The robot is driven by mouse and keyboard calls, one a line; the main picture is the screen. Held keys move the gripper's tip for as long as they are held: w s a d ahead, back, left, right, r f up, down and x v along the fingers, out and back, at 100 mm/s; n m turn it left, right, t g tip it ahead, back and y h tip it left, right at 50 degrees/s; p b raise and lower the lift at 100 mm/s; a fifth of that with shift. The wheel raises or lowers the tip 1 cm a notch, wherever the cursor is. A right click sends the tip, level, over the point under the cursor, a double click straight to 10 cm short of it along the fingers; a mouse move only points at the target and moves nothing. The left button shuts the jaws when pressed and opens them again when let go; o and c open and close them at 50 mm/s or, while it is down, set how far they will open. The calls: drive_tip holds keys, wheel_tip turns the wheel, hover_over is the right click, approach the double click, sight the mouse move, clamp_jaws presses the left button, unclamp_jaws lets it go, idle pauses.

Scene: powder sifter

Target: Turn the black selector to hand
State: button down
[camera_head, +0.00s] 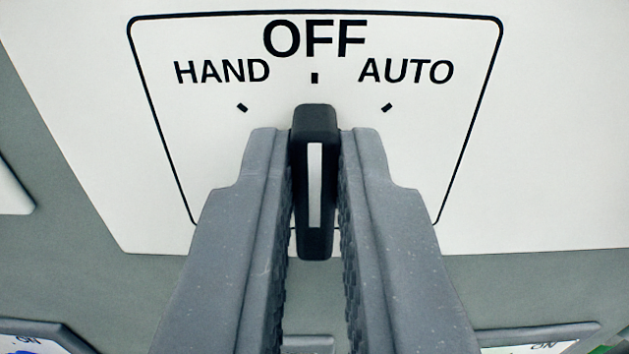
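The black selector (315,180) is a narrow upright bar with a white stripe down its middle. It sits on a white label plate (540,150) marked HAND at upper left, OFF at top centre and AUTO at upper right. The selector points straight up to the OFF tick. My gripper (315,145) has one grey finger on each side of it, close against its sides with no clear gap at the tips. The fingers hide part of the plate's lower middle.
The panel around the plate is grey. A white plate edge (12,190) shows at far left.

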drive_tip(key=shift+n, duration=0.4)
drive_tip(key=n, duration=0.3)
drive_tip(key=shift+a+f+n, duration=0.1)
drive_tip(key=shift+a+n, duration=0.15)
drive_tip(key=shift+n, duration=0.05)
drive_tip(key=shift+a+f+n, duration=0.1)
drive_tip(key=shift+a+n, duration=0.05)
drive_tip(key=shift+n, duration=1)
drive_tip(key=shift+a+f+n, duration=0.1)
drive_tip(key=shift+n, duration=1.05)
drive_tip(key=c, duration=1.5)
unclamp_jaws()
drive_tip(key=shift+a, duration=0.1)
drive_tip(key=shift+s, duration=0.1)
drive_tip(key=shift+s+b, duration=1)
drive_tip(key=shift+s, duration=5.8)
